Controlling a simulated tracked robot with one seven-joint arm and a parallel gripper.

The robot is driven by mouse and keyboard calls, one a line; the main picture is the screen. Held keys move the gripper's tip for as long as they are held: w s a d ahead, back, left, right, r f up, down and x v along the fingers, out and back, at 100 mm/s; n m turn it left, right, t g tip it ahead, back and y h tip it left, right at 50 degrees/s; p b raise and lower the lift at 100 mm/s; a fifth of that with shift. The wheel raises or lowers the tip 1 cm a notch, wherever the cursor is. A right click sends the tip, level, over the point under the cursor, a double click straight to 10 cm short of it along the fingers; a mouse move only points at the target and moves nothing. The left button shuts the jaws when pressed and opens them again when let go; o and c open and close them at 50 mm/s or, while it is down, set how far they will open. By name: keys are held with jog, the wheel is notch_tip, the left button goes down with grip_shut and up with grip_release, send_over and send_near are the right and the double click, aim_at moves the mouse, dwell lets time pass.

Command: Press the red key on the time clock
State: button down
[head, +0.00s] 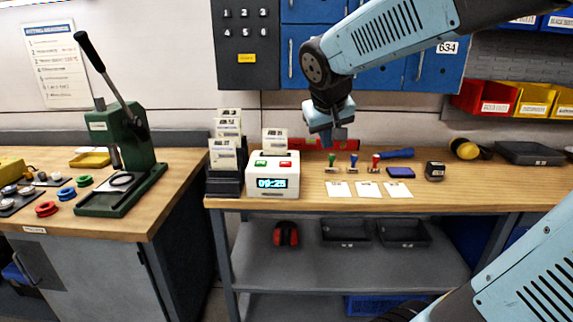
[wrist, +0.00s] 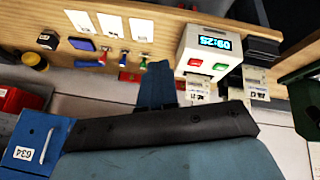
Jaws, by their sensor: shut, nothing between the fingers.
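The time clock (head: 272,187) is a white box with a lit display, standing near the left end of the right-hand bench. Its red key (head: 285,163) is on the top, right of the green key (head: 260,163). A card stands upright behind the keys. In the wrist view the picture is turned over, and the red key (wrist: 195,63) lies left of the green key (wrist: 220,66). My gripper (head: 328,140) is shut and empty, above the bench's back part, right of the clock and apart from it. Its closed fingers (wrist: 159,70) also show in the wrist view.
A black card rack (head: 226,183) stands just left of the clock. Several stamps, an ink pad (head: 400,172) and white cards (head: 368,190) lie to its right. A green lever press (head: 122,165) stands on the left bench. The wood in front of the stamps is partly clear.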

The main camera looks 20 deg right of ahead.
jog(key=w+a+f+h, duration=0.1)
jog(key=w+h, duration=0.1)
jog(key=w, duration=1.1)
jog(key=n+t, duration=0.2)
send_over(284, 164)
notch_tip(284, 164, down, 2)
jog(key=f, duration=0.1)
jog(key=shift+r+h, duration=0.25)
jog(key=shift+h, duration=0.05)
jog(key=shift+s+f, duration=0.1)
jog(key=shift+f, duration=0.05)
jog(key=shift+f, duration=4.3)
jog(key=shift+f, duration=0.75)
jog(key=shift+r, duration=0.85)
jog(key=shift+r, duration=0.1)
